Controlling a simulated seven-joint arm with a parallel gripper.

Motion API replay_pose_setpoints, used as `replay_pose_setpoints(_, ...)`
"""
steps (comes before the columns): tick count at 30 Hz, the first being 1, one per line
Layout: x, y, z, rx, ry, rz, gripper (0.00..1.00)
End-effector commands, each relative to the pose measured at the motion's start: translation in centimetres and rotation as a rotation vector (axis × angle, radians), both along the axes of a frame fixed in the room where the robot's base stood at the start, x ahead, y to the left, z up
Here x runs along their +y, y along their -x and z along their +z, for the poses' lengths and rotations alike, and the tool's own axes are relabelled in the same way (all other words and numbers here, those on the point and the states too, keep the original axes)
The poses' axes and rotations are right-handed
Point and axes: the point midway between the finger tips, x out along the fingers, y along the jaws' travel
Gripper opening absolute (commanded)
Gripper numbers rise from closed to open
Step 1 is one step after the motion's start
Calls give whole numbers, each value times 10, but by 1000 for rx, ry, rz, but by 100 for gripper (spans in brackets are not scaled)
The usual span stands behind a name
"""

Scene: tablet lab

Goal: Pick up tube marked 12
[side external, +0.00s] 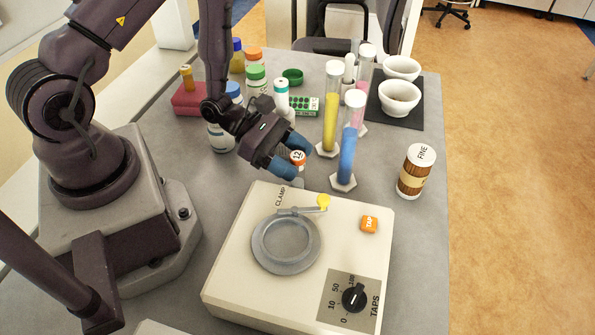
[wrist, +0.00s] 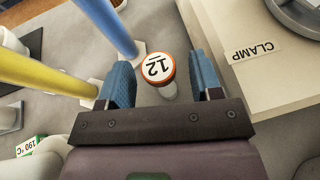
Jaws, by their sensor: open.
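The tube marked 12 (side external: 298,157) has a white top with an orange-red rim and the number 12 on it. It stands on the grey table behind the cream machine. In the wrist view its cap (wrist: 157,68) shows between the two blue fingertips, with clear gaps on both sides, and its pale body shows below the cap. My gripper (side external: 287,155) is open around or just above the tube; its fingers (wrist: 163,82) do not touch it. In the side view the fingers partly hide the tube's lower body.
The cream tap machine (side external: 230,270) with a clamp ring stands close in front. Blue (side external: 347,155) and yellow (side external: 331,120) cylinders stand just right of my gripper. A brown FINE jar (side external: 416,172) is farther right.

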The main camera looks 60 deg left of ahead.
Motion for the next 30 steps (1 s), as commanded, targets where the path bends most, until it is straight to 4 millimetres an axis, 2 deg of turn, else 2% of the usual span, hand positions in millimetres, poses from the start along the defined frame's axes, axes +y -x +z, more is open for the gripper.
replay_pose_setpoints(1,-8,-4,-4,1,1,-5,59)
replay_pose_setpoints(6,-20,-14,-10,1,0,-2,59)
replay_pose_setpoints(14,-21,-15,-11,1,-1,1,59)
replay_pose_setpoints(18,-21,-15,-11,1,0,0,27)
replay_pose_setpoints(21,-21,-15,-11,1,0,0,8)
replay_pose_setpoints(30,-21,-15,-9,1,-1,0,8)
